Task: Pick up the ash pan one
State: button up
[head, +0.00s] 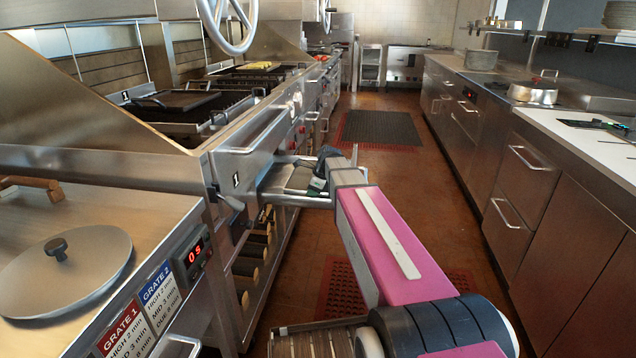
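A steel front panel marked "1" (237,180) with a bar handle (255,133) is at the near end of the grill. Just right of it, a shallow steel pan or drawer (275,183) sticks out from the grill front; it looks like ash pan one, but I cannot read a label on it. My gripper (321,168) is at the outer end of this pan, with its dark fingers pointing toward the grill. My wrist and the pink arm link hide part of the pan. The fingers are too small and covered to tell whether they touch or grip it.
The grill (190,105) runs along the left, with a lidded counter unit (150,215) nearest. Stored logs (247,270) lie beneath. Steel cabinets (525,185) line the right. The aisle floor (400,165) between is clear, with mats (380,128) on it.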

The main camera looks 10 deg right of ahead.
grip_shut()
jog(key=shift+r, duration=0.1)
